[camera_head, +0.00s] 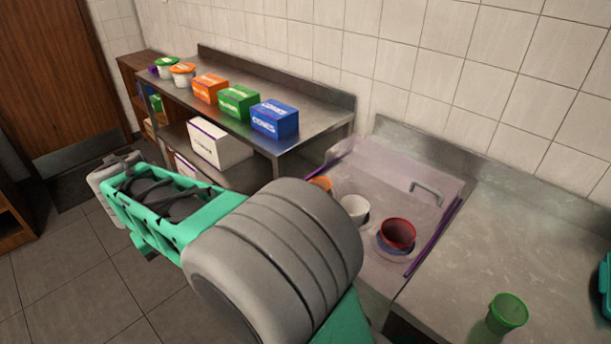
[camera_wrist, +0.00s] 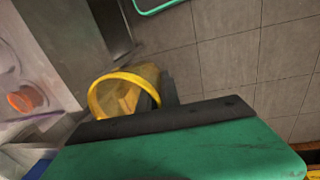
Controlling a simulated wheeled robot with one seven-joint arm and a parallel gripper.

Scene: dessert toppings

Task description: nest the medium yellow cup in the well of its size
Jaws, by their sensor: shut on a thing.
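A yellow cup (camera_wrist: 118,96) is in my gripper (camera_wrist: 158,122) in the wrist view. It is tilted, with its open mouth facing the camera, and a green and dark finger hides its lower side. In the head view my arm hides both the gripper and this cup. The translucent tray (camera_head: 342,238) with wells lies at the right of that view. In it are an orange cup (camera_head: 320,183), a white cup (camera_head: 354,205) and a red cup (camera_head: 397,233). My arm covers part of the tray, so I cannot tell which well is medium.
A green cup (camera_head: 507,314) stands on the steel counter (camera_head: 520,235) right of the tray. A steel table (camera_head: 325,112) at the back holds orange, green and blue boxes. A tiled wall rises behind. The counter between green cup and wall is clear.

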